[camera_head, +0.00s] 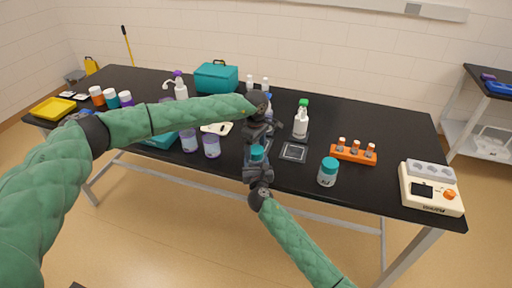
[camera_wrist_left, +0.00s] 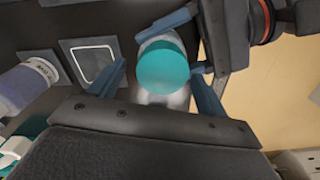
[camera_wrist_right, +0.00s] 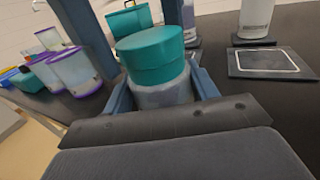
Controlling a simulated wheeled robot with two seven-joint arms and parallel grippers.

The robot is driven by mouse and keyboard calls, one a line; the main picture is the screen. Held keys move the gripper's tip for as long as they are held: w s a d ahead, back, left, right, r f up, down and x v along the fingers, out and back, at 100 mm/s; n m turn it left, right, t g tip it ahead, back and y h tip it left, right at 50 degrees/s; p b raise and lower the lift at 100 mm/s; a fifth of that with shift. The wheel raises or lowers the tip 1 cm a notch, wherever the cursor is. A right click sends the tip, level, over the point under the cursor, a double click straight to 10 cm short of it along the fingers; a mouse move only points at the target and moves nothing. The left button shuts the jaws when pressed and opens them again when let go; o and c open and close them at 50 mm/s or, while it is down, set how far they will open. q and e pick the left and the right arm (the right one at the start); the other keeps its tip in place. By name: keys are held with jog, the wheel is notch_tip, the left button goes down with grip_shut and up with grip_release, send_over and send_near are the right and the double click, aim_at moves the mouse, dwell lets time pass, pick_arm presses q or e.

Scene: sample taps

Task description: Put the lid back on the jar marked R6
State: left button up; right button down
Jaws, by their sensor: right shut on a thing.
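A pale jar with a teal lid (camera_head: 257,153) is near the table's front edge. My right gripper (camera_head: 258,172) is shut on the jar's pale body (camera_wrist_right: 163,94). The teal lid (camera_wrist_right: 150,48) sits on top and shows a small step; I cannot tell how tightly it is seated. My left gripper (camera_head: 262,136) is above the jar. In the left wrist view its fingers are apart on either side of the lid (camera_wrist_left: 164,67), with a gap visible. No R6 mark is readable; the jar's label is hidden.
A second teal-lidded jar (camera_head: 327,172) stands to the right, near an orange rack (camera_head: 354,155) and a cream device (camera_head: 430,190). Purple-rimmed cups (camera_head: 211,146) are at left. A dark square pad (camera_head: 293,152) lies just right of the grippers.

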pick_arm(q)
jog(key=shift+d, duration=0.1)
jog(key=shift+s+r, duration=0.15)
jog(key=shift+r, duration=2.05)
jog(key=shift+w+d+r, duration=0.2)
jog(key=shift+r, duration=0.6)
jog(key=n, duration=0.2)
jog(key=r+n, duration=0.1)
jog(key=n, duration=0.5)
jog(key=shift+r, duration=0.4)
jog(key=n, duration=0.4)
jog(key=shift+s+a, duration=0.1)
jog(key=shift+s, duration=0.05)
jog(key=n, duration=0.4)
jog(key=shift+a+n, duration=0.1)
jog(key=shift+n, duration=0.2)
